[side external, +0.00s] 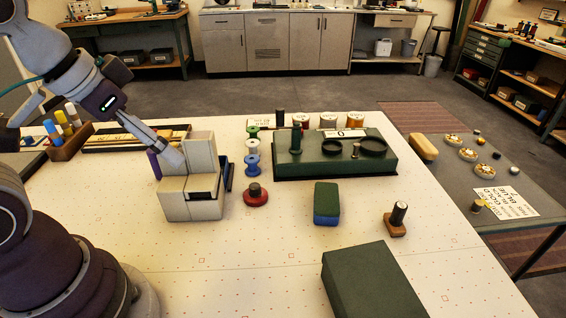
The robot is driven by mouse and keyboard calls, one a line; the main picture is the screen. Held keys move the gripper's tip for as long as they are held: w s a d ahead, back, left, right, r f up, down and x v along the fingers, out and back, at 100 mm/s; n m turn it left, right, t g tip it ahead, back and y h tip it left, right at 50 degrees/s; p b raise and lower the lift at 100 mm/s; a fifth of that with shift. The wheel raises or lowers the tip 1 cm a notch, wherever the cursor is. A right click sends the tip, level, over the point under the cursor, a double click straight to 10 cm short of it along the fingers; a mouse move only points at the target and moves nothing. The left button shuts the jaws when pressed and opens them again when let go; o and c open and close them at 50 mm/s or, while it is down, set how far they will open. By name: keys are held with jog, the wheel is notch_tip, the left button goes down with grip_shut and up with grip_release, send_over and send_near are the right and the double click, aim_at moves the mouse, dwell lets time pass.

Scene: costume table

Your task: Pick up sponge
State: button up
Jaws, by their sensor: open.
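A block with a dark green top and a blue lower part, which looks like the sponge (326,203), lies on the white dotted table right of centre. My gripper (172,157) is at the left, angled down beside or over a pale grey block-shaped holder (190,204), well away from the sponge. It is open, and I see nothing held in it. Its fingertips are small and partly lost against the holder, so I cannot tell whether they touch it.
Thread spools (252,147) and a red round object (256,195) stand between holder and sponge. A green box-like stand (334,156) is behind the sponge, a wooden-based stamp (397,219) to its right, a dark green box (383,288) in front.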

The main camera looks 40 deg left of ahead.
jog(key=shift+o, duration=0.7)
